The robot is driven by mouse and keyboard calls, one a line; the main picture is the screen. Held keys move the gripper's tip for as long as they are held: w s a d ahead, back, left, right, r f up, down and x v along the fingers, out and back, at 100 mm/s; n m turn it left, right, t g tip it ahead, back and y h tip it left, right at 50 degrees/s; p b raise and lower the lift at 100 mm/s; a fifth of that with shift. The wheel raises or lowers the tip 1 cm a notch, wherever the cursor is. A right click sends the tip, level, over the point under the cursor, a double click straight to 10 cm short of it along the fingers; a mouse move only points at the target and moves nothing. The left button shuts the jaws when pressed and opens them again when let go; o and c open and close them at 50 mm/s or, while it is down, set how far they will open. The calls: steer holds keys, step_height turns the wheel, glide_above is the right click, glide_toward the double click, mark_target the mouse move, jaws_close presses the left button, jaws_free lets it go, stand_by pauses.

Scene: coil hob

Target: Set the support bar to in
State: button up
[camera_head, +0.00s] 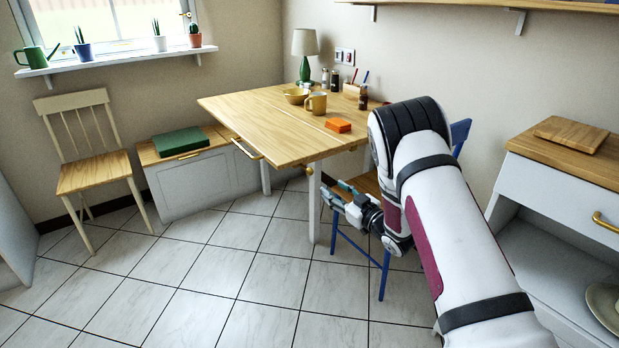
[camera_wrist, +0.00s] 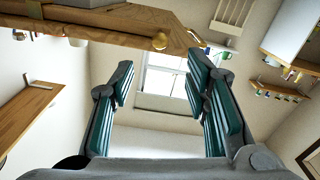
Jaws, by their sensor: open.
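The wooden table (camera_head: 275,120) stands against the back wall. My gripper (camera_head: 332,193) is below the table top, to the right of the table's front leg, and points left. In the wrist view its green-padded fingers (camera_wrist: 160,85) are apart, with nothing between them. The brass piece is apart from the fingers.
A blue-legged chair (camera_head: 384,272) stands close behind my gripper. A white chest (camera_head: 190,184) with a green box is left of the table, beside a cream chair (camera_head: 94,172). The tiled floor in front is clear.

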mark_target(309, 170)
steer(key=b+x, duration=0.3)
steer(key=x, duration=1)
steer(key=shift+w+a, duration=0.15)
steer(key=shift+w, duration=0.05)
steer(key=shift+c, duration=0.4)
jaws_close()
